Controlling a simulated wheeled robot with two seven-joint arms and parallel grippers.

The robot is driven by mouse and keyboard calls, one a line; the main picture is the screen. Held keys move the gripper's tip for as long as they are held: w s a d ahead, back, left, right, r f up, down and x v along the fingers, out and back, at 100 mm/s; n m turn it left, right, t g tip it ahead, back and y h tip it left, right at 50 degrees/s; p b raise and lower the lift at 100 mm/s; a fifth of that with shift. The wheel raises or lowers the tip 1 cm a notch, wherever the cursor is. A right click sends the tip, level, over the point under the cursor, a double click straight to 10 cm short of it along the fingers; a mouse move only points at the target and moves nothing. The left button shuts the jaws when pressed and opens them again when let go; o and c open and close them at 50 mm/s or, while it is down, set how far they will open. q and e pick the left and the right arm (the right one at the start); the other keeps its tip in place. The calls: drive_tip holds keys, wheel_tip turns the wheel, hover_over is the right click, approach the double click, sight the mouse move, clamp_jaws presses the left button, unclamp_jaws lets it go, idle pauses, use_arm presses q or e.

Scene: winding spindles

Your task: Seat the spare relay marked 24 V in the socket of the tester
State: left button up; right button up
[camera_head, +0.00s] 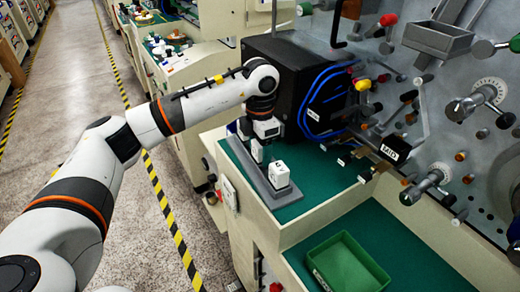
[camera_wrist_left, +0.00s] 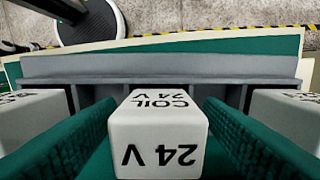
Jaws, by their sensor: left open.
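A white relay marked COIL 24 V (camera_wrist_left: 158,135) stands upright in the middle of a grey rack (camera_wrist_left: 160,66), in the left wrist view. My left gripper (camera_wrist_left: 158,120) is open, with its green pads on either side of this relay; whether they touch it I cannot tell. Other white relays stand to the left (camera_wrist_left: 32,122) and right (camera_wrist_left: 285,115), their markings cut off. In the head view my left gripper (camera_head: 262,138) is over the rack (camera_head: 241,158), and a white relay (camera_head: 279,174) shows at its near end. I cannot make out the tester's socket. My right gripper is not in view.
A black box (camera_head: 297,75) with blue cables (camera_head: 318,95) stands just behind the rack. A machine panel with knobs and levers (camera_head: 463,110) rises at the right. A green tray (camera_head: 348,262) sits on the lower ledge. The green bench top (camera_head: 322,185) right of the rack is clear.

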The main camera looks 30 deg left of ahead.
use_arm(q)
drive_tip(key=c, duration=1.1)
